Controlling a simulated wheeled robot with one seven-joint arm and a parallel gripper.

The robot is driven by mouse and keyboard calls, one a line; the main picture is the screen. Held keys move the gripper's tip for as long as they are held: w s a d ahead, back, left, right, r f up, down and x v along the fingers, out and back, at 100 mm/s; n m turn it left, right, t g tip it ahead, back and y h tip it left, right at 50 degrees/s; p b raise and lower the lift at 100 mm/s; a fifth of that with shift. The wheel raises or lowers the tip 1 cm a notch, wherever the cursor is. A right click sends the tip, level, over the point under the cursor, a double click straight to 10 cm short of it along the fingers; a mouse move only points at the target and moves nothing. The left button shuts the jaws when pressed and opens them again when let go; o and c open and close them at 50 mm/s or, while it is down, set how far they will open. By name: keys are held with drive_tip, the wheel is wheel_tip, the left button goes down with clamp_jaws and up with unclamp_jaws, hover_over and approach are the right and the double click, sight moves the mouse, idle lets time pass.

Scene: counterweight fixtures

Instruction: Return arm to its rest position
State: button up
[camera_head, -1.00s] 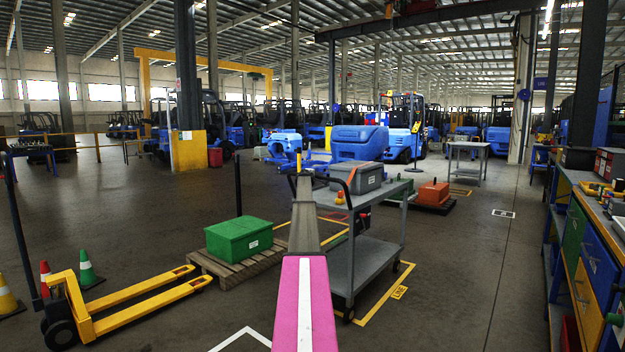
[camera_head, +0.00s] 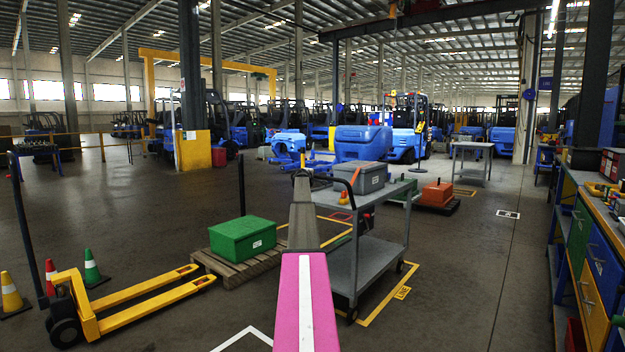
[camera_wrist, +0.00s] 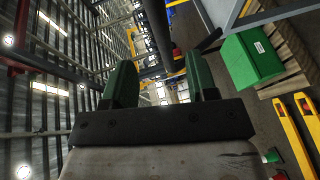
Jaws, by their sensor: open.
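My arm, pink with a white stripe and a grey link beyond it, reaches forward and up from the bottom middle of the head view. Its far end appears in front of the grey cart's left edge in the picture. My gripper (camera_wrist: 158,78) shows in the wrist view with two dark green fingers spread wide apart. Nothing is between them. The wrist view is rolled sideways, with the roof at left and floor things at right. The gripper's fingers cannot be made out in the head view.
A grey cart (camera_head: 376,265) with a grey bin (camera_head: 362,177) stands just right of my arm. A green box (camera_head: 242,240) on a wooden pallet (camera_head: 228,272) and a yellow pallet jack (camera_head: 135,303) are at left. A workbench (camera_head: 590,235) lines the right. Floor between cart and bench is clear.

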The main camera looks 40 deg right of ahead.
idle(0.4)
drive_tip(key=s+a+f+m+g+y, duration=0.15)
drive_tip(key=s+a+f, duration=0.45)
drive_tip(key=a+f, duration=0.65)
drive_tip(key=s+a+f+m+g+y, duration=0.1)
drive_tip(key=s+a+f+y, duration=0.35)
drive_tip(key=a, duration=1.25)
drive_tip(key=s+a+f+m+g, duration=0.15)
drive_tip(key=s+a+f, duration=0.55)
drive_tip(key=a+f, duration=0.7)
drive_tip(key=s+a+f+m+g+y, duration=0.1)
drive_tip(key=s+a+f+g+y, duration=0.1)
drive_tip(key=s+a, duration=0.9)
drive_tip(key=s+a+f+m+g+y, duration=0.1)
drive_tip(key=s+a+f, duration=0.4)
drive_tip(key=s+a, duration=0.6)
drive_tip(key=s+a+f+g+y, duration=0.3)
drive_tip(key=s+a+f, duration=0.1)
drive_tip(key=s+a, duration=0.7)
drive_tip(key=s, duration=0.3)
drive_tip(key=shift+a+f+m, duration=0.25)
drive_tip(key=shift+m, duration=0.15)
